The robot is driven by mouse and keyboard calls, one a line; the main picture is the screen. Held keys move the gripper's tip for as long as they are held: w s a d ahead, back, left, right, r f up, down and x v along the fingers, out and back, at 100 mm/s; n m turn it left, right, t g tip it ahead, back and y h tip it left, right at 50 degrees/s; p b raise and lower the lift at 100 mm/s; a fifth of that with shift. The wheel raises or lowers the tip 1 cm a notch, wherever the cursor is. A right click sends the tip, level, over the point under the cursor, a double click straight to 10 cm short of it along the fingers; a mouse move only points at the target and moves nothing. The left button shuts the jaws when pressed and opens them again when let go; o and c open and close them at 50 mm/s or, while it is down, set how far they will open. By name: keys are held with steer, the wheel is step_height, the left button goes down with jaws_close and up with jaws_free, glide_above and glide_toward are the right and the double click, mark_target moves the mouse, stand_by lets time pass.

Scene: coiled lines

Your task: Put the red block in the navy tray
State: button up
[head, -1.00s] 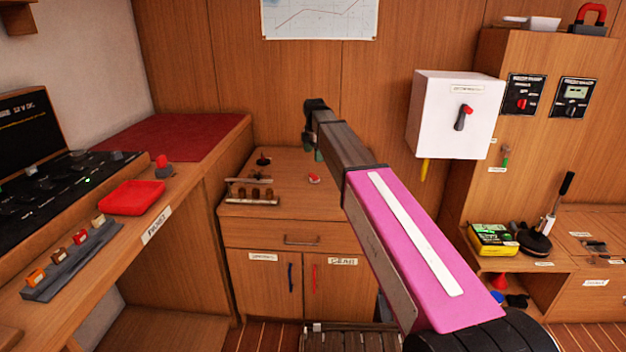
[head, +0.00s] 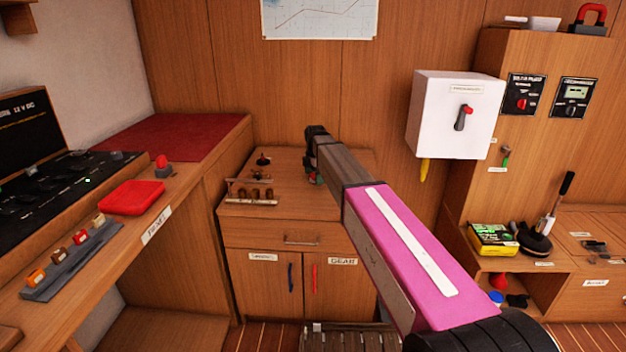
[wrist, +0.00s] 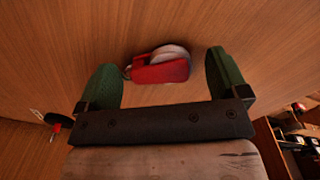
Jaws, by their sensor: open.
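The red block (wrist: 162,72), a small pulley with a pale wheel at its upper edge, lies on the wooden cabinet top (head: 318,208). In the wrist view it sits between the two green fingers of my gripper (wrist: 163,62). The fingers are open, with a clear gap to the block on the right and a narrow one on the left. In the head view my gripper (head: 313,178) is low at the cabinet top and mostly hides the block. I see no navy tray; the only coloured tray in view is red (head: 132,198), on the left bench.
A grey strip (head: 66,263) with several small blocks lies on the left bench. A white switch box (head: 455,113) hangs on the wall to the right of my arm.

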steer(key=shift+f, duration=0.1)
steer(key=c, duration=1.5)
